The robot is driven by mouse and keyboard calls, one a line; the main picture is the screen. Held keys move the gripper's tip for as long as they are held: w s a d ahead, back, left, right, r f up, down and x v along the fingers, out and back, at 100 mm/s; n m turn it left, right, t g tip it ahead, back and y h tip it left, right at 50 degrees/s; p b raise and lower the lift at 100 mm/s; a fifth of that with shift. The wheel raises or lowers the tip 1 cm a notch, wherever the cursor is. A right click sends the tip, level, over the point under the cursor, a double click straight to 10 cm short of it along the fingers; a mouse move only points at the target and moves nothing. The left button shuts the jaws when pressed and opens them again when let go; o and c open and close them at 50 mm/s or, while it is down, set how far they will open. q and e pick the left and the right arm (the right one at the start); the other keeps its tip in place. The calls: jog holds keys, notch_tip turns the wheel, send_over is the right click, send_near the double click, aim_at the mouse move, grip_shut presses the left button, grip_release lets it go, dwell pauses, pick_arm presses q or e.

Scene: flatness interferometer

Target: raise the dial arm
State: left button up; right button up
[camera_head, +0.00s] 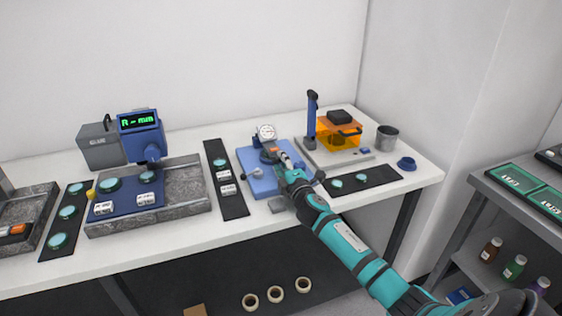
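The dial gauge (266,132), with a round white face, stands at the back of a blue plate (247,162) on the white bench, right of the middle. My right arm comes in from the lower right, and my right gripper (276,156) is over the blue plate just below the dial face. The gripper is small and partly hides the dial's lower part and the plate. I cannot tell whether it touches the dial arm or whether its fingers are open. My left gripper is not in view.
An orange box (338,135) and a blue post (311,118) stand to the right, near a grey cup (387,138). A grey stone slab (197,190) with a blue display unit (140,130) is further left.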

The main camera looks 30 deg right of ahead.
jog(key=shift+w+d, duration=0.1)
jog(key=shift+w, duration=0.4)
grip_shut()
